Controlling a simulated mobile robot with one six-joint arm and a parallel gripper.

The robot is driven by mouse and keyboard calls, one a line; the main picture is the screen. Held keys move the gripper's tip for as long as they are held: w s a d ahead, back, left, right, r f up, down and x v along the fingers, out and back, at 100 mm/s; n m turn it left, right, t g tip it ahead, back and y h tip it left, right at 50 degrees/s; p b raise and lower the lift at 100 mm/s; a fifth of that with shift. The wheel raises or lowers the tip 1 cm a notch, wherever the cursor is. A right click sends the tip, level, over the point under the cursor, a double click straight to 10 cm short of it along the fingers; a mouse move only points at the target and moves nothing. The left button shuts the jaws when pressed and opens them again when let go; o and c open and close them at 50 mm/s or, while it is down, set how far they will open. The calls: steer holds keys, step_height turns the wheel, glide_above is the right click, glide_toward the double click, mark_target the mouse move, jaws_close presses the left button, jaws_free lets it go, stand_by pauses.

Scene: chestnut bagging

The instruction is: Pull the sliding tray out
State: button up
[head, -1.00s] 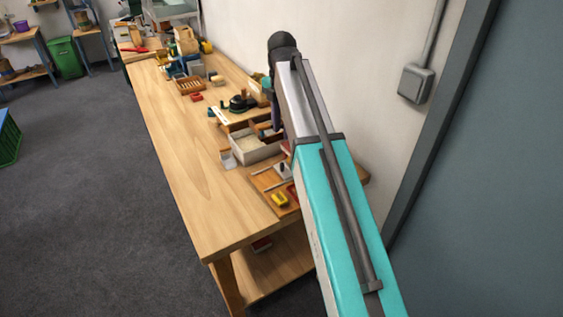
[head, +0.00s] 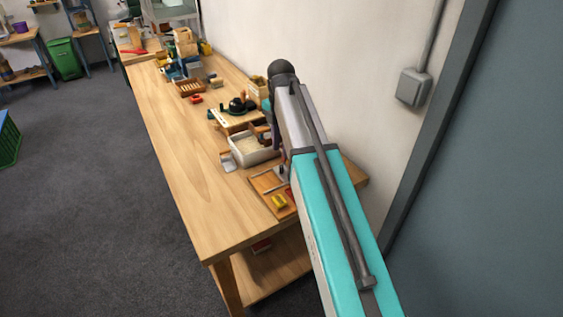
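A pale grey box-like tray (head: 239,153) with light contents sits on the wooden bench, with a small grey scoop-like piece (head: 228,162) at its left side. In front of it a wooden board (head: 262,184) with thin rails lies near the bench's right edge. I cannot tell for certain which of these is the sliding tray. My arm reaches from the lower right over the bench, and its links cover the right side of the board and box. My gripper is hidden behind the arm, so its fingers and any contact do not show.
A yellow piece (head: 279,202) and a red piece lie on the board's front part. Behind the box stand a board with a dark round device (head: 239,106), a slatted wooden rack (head: 190,88) and a red block (head: 196,99). The bench's left side is clear. A wall bounds the right.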

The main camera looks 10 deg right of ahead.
steer(key=shift+f+p, duration=0.75)
steer(key=shift+f, duration=3.1)
jaws_close()
